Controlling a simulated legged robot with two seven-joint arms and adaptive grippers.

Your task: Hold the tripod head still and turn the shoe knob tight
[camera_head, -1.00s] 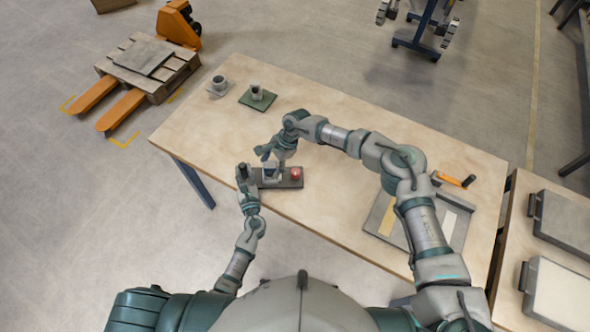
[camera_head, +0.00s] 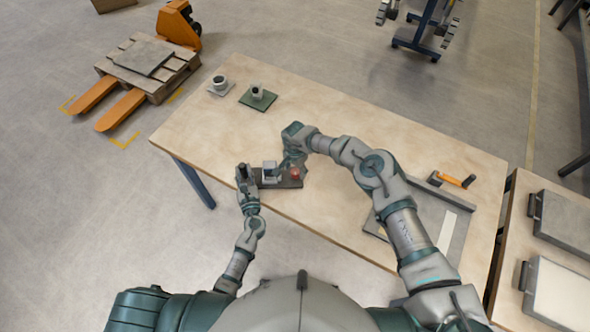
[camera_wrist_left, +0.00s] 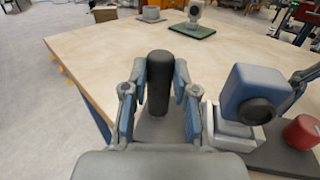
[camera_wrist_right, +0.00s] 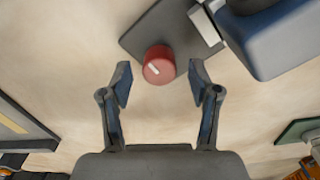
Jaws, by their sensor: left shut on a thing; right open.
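A dark plate (camera_head: 268,184) at the near edge of the wooden table carries a blue-grey block-shaped head (camera_wrist_left: 252,92), a red knob (camera_wrist_right: 158,65) and an upright black handle (camera_wrist_left: 160,82). The knob has a white mark on top and sits at the plate's right end. My left gripper (camera_wrist_left: 160,95) is shut on the black handle, at the left end. My right gripper (camera_wrist_right: 160,72) is open, its fingertips on either side of the knob in the right wrist view. Whether they touch it or are still above it I cannot tell. In the head view the right hand partly covers that area.
A grey tray (camera_head: 455,222) and an orange-handled tool (camera_head: 452,180) lie on the table's right side. A cup (camera_head: 219,82) and a small part on a green mat (camera_head: 257,98) stand at the back left. The table's middle is clear.

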